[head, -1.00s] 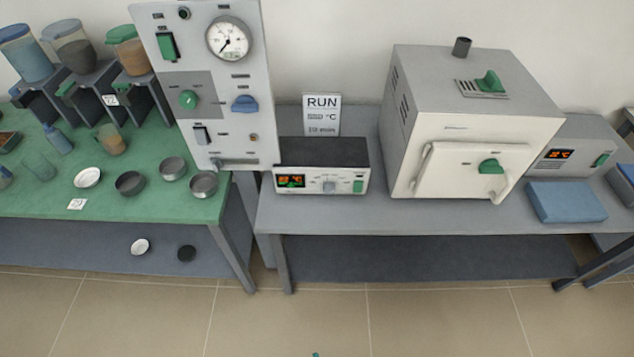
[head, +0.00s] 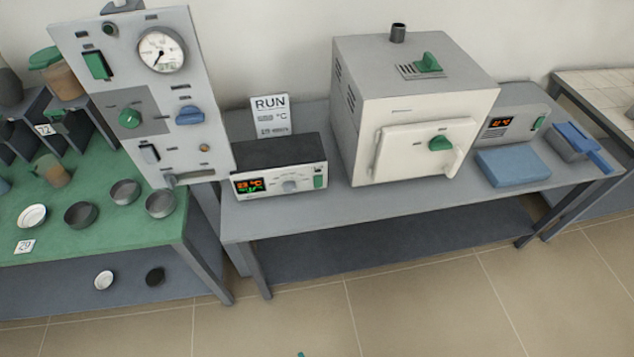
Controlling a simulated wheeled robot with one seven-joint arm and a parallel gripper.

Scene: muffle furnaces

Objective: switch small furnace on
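One furnace (head: 370,95) shows, a grey and cream box with a short flue on top and a green vent knob (head: 429,62). Its front door (head: 410,155) is shut and has a green knob (head: 440,143). To its right is a grey control unit (head: 515,112) with a lit orange display and a green switch (head: 539,124). To its left is a dark-topped controller (head: 275,165) with a lit display, a grey dial (head: 291,186) and a green switch (head: 319,181). I cannot tell which controls belong to the small furnace.
A RUN sign (head: 270,116) stands behind the controller. A tall panel (head: 150,100) with a gauge stands at left, beside a green-topped table (head: 110,240) with dishes. A blue pad (head: 512,167) and a blue-handled tool (head: 582,148) lie at right. The tiled floor (head: 420,300) in front is clear.

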